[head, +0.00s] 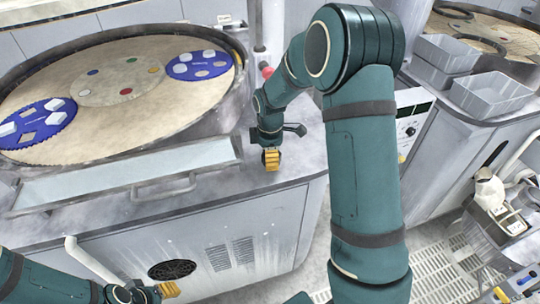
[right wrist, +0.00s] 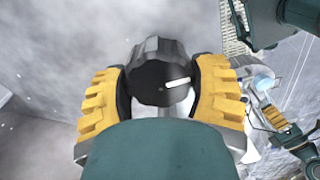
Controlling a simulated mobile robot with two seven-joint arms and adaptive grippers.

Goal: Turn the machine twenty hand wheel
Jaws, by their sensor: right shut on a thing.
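The hand wheel (right wrist: 160,75) is a dark, faceted knob with a white mark on its face, seen in the right wrist view. The yellow-padded fingers of my right gripper (right wrist: 160,92) are on either side of it and shut on it. In the head view my right gripper (head: 271,158) is at the top front edge of the grey machine (head: 285,200); the wheel itself is hidden there. My left gripper (head: 160,291) is low at the left in the head view, apart from the wheel. Its finger opening is not clear.
A large round platen (head: 120,120) with blue carrier discs (head: 200,65) lies on the machine top, behind a metal trough (head: 120,175). A bent handle (head: 95,262) sticks out near my left arm. Grey bins (head: 490,92) stand on the right-hand machine. Grated floor (head: 440,255) shows between the machines.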

